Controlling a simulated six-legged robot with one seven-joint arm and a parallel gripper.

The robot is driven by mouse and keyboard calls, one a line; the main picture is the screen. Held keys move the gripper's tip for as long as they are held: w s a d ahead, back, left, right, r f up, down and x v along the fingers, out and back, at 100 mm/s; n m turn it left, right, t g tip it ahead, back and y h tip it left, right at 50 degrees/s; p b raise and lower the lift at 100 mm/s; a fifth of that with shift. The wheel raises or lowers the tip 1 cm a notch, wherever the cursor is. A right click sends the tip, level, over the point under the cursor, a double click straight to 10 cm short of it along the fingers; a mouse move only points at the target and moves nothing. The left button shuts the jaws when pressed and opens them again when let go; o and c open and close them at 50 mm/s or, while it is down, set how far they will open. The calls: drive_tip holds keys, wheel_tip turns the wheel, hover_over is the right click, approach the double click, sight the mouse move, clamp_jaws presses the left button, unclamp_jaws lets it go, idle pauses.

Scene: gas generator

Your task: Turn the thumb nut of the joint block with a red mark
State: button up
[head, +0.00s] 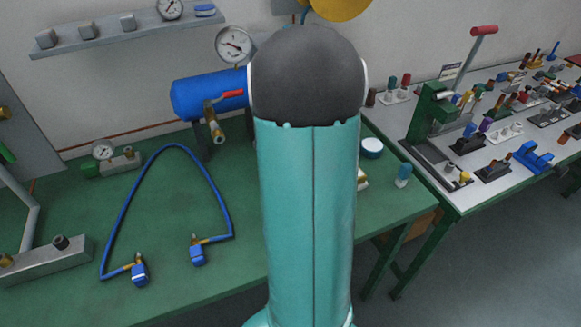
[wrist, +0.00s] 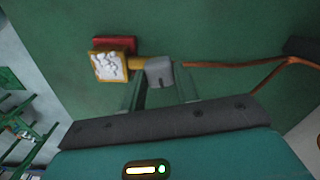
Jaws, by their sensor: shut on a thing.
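The joint block (wrist: 110,66) shows at the upper left of the wrist view as a yellow-tan block with a mottled white face. A red piece (wrist: 115,44) is right behind it. A short brass stem runs right from the block to a grey thumb nut (wrist: 159,73). My gripper (wrist: 161,82) is shut on the grey nut, with one finger on each side of it. In the head view my arm covers the gripper, the nut and most of the block. Only a small pale and yellow piece shows at the arm's right edge.
The green bench (head: 180,265) holds a blue hose (head: 125,205), a blue cylinder (head: 208,95) with a red-handled valve, and a gauge block (head: 118,160). A copper line (wrist: 240,66) runs right of the nut. A crowded white table (head: 480,180) is at right.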

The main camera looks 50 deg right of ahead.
drive_tip(key=shift+m, duration=1.4)
drive_tip(key=o, duration=1)
wheel_tip(320, 180, up, 14)
drive_tip(key=shift+f, duration=0.1)
